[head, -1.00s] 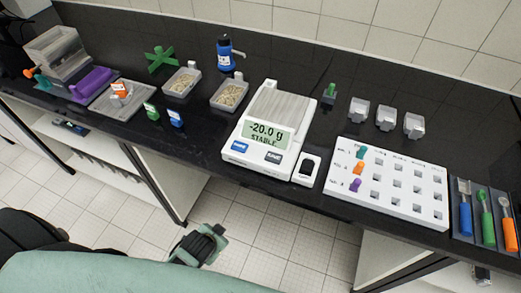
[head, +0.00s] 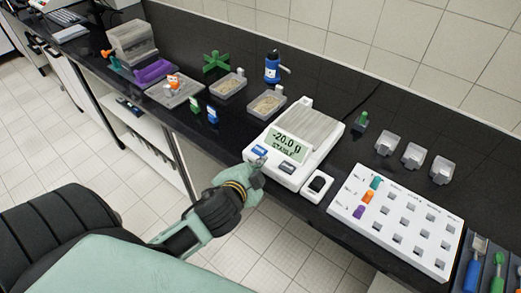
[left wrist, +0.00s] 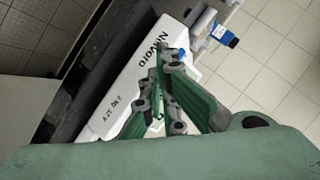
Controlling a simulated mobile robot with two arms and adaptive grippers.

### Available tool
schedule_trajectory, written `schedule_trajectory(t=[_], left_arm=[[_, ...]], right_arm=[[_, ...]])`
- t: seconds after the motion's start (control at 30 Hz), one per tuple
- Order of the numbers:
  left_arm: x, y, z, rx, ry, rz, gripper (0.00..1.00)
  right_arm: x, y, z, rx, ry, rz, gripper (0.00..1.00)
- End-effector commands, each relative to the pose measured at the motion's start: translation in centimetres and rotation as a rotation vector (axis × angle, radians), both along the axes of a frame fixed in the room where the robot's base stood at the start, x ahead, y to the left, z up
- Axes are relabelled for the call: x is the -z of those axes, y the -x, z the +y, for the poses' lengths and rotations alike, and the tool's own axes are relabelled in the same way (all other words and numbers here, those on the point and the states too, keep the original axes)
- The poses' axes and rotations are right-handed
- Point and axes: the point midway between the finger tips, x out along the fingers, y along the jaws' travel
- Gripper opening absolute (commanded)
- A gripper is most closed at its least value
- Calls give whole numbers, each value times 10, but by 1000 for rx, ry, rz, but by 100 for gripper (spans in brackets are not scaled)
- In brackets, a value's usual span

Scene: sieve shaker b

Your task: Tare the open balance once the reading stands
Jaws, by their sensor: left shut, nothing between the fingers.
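The white open balance (head: 328,150) stands near the bench's front edge with an empty-looking grey pan (head: 308,120). Its display (head: 287,146) reads -20.0 g, STABLE. Two buttons sit on its front: a blue one (head: 259,151) at left and a dark one (head: 286,168) at right. My left gripper (head: 256,164) is shut and empty, its tip at the front edge close by the blue button; I cannot tell if it touches. In the left wrist view the shut fingers (left wrist: 166,52) point at the white balance body (left wrist: 143,65). My right gripper is not in view.
A small white device (head: 317,185) sits right of the balance. A white rack (head: 395,222) with coloured pieces lies further right. Two trays of grains (head: 267,105), a blue bottle (head: 272,68) and a green cross (head: 216,62) stand to the left and behind.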

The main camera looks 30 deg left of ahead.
Motion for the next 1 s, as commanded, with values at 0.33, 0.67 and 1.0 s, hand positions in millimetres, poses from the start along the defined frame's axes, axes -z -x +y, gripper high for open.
schedule_trajectory(t=[0.33, 0.67, 1.0], left_arm=[[-146, -72, -21, 364, -587, -448, 0], [-223, -67, -118, 974, -1560, -830, 0], [-145, -58, -60, 1727, -2543, -593, 0]], right_arm=[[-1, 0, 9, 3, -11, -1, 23], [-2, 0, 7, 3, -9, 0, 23], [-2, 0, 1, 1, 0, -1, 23]])
